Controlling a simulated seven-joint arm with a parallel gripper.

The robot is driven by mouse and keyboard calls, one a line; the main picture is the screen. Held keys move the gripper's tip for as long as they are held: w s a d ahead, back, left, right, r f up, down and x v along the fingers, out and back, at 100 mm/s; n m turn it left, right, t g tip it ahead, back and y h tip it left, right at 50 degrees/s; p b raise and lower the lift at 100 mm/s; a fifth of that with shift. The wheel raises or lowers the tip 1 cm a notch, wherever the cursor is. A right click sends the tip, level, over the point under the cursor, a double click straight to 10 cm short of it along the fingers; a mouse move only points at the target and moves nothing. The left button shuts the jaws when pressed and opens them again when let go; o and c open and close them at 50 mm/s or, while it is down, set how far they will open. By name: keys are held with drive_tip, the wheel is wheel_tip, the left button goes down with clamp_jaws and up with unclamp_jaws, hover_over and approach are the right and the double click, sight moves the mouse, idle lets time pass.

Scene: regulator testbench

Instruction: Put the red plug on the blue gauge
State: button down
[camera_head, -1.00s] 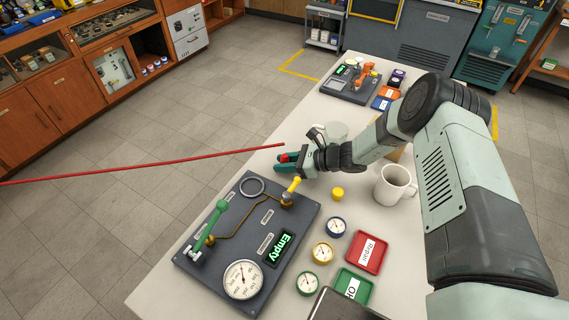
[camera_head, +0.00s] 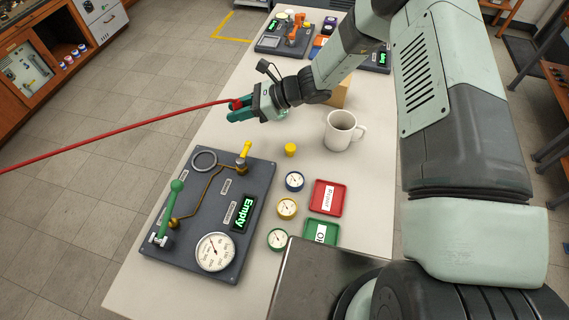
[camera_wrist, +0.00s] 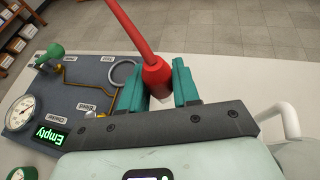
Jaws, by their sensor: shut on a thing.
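My gripper (camera_head: 241,110) is shut on the red plug (camera_wrist: 156,77), above the far part of the table. In the wrist view the plug sits between the two teal fingers, with its red cable running up out of view. In the head view the fingers partly hide the plug, and the cable (camera_head: 120,131) stretches off to the left. The blue gauge (camera_head: 294,181), a small round dial with a blue rim, lies on the table, nearer the camera than my gripper and to its right. It is apart from the plug. I cannot make it out in the wrist view.
A dark test board (camera_head: 190,254) with a green lever, large dial and "Empty" display lies left of the gauge. Yellow (camera_head: 287,208) and green (camera_head: 277,239) gauges, a red tray (camera_head: 327,210), a yellow cap (camera_head: 290,149) and a white mug (camera_head: 341,131) stand nearby.

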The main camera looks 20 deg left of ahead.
drive_tip(key=s+d+r, duration=0.1)
drive_tip(key=s+d, duration=0.4)
drive_tip(key=d, duration=0.7)
drive_tip(key=r, duration=0.2)
hover_over(295, 179)
wheel_tip(295, 179, down, 10)
drive_tip(key=shift+f, duration=0.15)
drive_tip(key=c, duration=0.8)
unclamp_jaws()
drive_tip(key=shift+w+d+r, duration=0.1)
drive_tip(key=shift+d+r, duration=0.2)
drive_tip(key=v, duration=1.1)
drive_tip(key=shift+d, duration=0.2)
